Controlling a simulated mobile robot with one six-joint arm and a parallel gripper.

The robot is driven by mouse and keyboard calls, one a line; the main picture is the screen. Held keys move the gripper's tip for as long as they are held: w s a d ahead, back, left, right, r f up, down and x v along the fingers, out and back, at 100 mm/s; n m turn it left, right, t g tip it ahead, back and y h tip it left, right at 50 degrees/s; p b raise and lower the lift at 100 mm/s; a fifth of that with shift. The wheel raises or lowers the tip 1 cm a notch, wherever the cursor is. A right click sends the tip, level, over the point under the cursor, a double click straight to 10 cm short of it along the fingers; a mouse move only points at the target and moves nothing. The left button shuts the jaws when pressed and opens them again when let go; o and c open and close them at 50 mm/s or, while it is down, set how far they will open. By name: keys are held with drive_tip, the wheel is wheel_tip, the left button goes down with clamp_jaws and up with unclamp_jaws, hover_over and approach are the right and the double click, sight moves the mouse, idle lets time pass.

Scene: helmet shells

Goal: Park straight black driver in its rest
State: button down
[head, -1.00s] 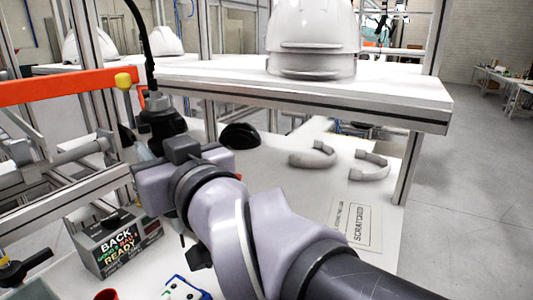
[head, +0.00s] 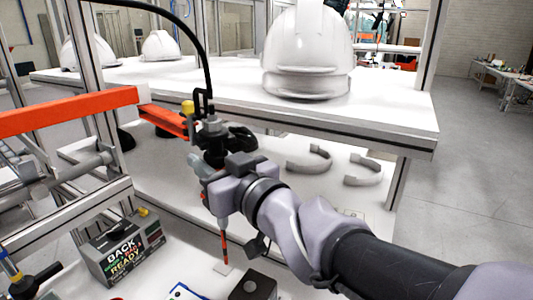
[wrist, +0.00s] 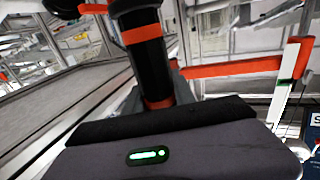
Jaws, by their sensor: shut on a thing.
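The straight black driver (head: 213,135) hangs from a black cable at its top. In the wrist view the driver (wrist: 145,55) is a black cylinder with orange bands. My gripper (head: 200,168) is shut around its body and hides part of it. An orange and dark lower end (head: 225,245) points down below my gripper, nearly upright and above the white table. A dark block with a round opening (head: 253,286) stands at the bottom edge, just right of that lower end. It may be the rest; I cannot tell for certain.
A box lettered "BACK READY" (head: 122,250) stands at the lower left. A white shelf (head: 390,115) bearing a white helmet (head: 308,55) is behind my arm. Grey curved pieces (head: 362,170) lie beneath it. An orange bar (head: 65,108) crosses the left.

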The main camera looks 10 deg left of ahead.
drive_tip(key=shift+w, duration=0.1)
drive_tip(key=w+a, duration=0.1)
drive_tip(key=w, duration=0.5)
drive_tip(key=shift+a+p, duration=0.4)
drive_tip(key=shift+p, duration=0.05)
drive_tip(key=c, duration=1)
unclamp_jaws()
drive_tip(key=shift+o, duration=0.6)
drive_tip(key=o, duration=0.7)
